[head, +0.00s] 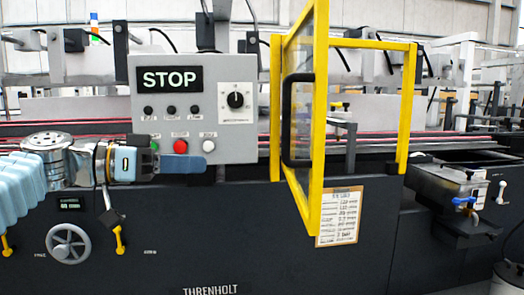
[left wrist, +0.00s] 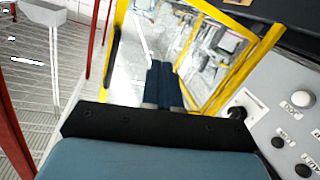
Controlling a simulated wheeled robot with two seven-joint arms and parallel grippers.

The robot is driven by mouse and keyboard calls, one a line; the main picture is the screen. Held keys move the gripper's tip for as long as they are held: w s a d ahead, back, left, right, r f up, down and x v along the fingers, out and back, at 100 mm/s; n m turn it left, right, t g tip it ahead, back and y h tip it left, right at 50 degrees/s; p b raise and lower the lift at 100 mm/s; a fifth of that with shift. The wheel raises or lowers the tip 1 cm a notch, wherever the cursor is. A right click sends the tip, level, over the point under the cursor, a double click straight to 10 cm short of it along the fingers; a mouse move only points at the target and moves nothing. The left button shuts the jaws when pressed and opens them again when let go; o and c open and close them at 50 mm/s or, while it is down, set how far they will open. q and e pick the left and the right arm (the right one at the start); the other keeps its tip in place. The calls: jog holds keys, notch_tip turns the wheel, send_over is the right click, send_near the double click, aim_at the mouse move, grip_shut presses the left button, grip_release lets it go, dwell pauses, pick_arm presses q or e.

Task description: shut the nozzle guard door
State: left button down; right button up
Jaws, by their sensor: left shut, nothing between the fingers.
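The nozzle guard door (head: 319,125) has a yellow frame and a clear panel. In the head view it stands open, swung out from the machine. Its black handle (head: 286,120) is upright on the near side. The fixed yellow guard frame (head: 410,105) stands behind it to the right. My left gripper (head: 202,164) is shut and empty, in front of the lower part of the control panel, left of the door and apart from the handle. In the left wrist view the closed fingers (left wrist: 163,85) point toward the yellow door frame (left wrist: 240,80). My right gripper is not in view.
The grey control panel (head: 230,140) with a STOP display, knob and buttons is right behind my left gripper. A handwheel (head: 68,243) is at lower left. A paper sheet (head: 340,218) hangs below the door. A unit with a blue knob (head: 464,202) sticks out at right.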

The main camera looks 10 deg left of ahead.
pick_arm(q)
jog(key=s+r+m+h, duration=0.2)
jog(key=s+r+m, duration=0.2)
jog(key=s+r, duration=0.3)
jog(key=g+p, duration=0.1)
jog(key=p, duration=0.2)
send_near(285, 110)
jog(key=w+d+f, duration=0.2)
jog(key=d, duration=0.3)
jog(key=shift+w+d+f+n, duration=0.3)
jog(key=shift+d, duration=0.25)
jog(key=shift+d, duration=0.1)
